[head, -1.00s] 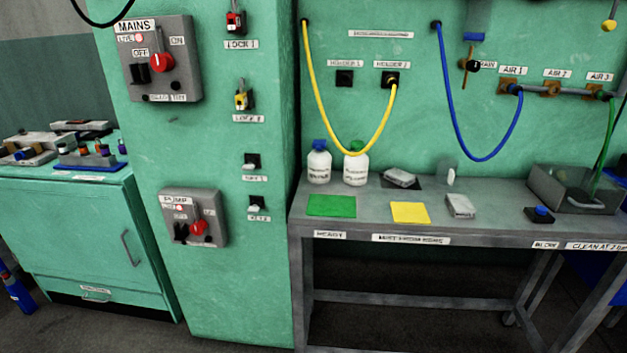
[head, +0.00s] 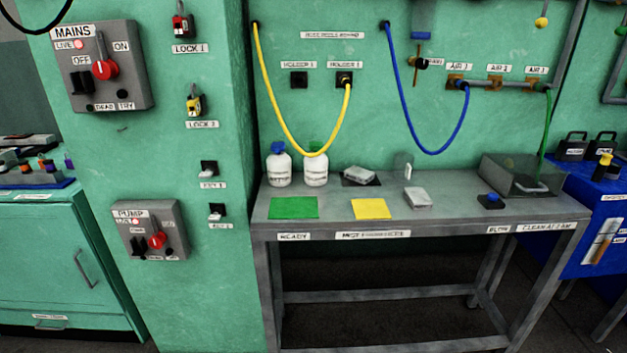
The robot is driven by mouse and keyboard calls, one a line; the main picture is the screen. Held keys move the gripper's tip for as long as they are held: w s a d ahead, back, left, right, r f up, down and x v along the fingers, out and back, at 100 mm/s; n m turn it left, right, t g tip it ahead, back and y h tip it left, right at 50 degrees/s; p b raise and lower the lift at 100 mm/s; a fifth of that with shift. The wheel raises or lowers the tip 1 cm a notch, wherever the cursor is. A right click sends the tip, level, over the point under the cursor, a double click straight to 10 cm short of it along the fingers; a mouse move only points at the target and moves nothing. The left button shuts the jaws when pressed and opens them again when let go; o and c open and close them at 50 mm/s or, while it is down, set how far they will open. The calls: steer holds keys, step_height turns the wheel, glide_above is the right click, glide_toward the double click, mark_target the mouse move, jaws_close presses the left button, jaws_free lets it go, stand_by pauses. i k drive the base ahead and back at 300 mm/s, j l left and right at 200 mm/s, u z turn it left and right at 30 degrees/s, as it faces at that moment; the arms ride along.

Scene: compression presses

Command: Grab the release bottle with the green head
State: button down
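The bottle with the green head (head: 316,170) is white and stands upright at the back left of the grey bench (head: 460,187). Its green top is partly behind the yellow hose. A similar white bottle with a blue head (head: 279,167) stands close beside it on the left. The labels on both bottles are too small to read. My gripper is not in the head view.
A green mat (head: 294,208) and a yellow mat (head: 371,209) lie in front of the bottles. The yellow hose (head: 273,105) hangs in a loop to the bottles' tops. Grey blocks (head: 418,198) and a clear-walled tray (head: 520,175) are farther right.

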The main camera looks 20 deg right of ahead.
mark_target(316, 167)
steer(key=i+j, duration=0.2)
steer(key=j, duration=0.2)
steer(key=i+j, duration=0.25)
steer(key=j, duration=0.15)
steer(key=i+j, duration=0.2)
steer(key=j, duration=0.2)
steer(key=i+j, duration=0.25)
steer(key=j, duration=0.15)
steer(key=i+j, duration=0.2)
steer(key=j, duration=0.2)
steer(key=i+j, duration=0.2)
steer(key=j, duration=0.2)
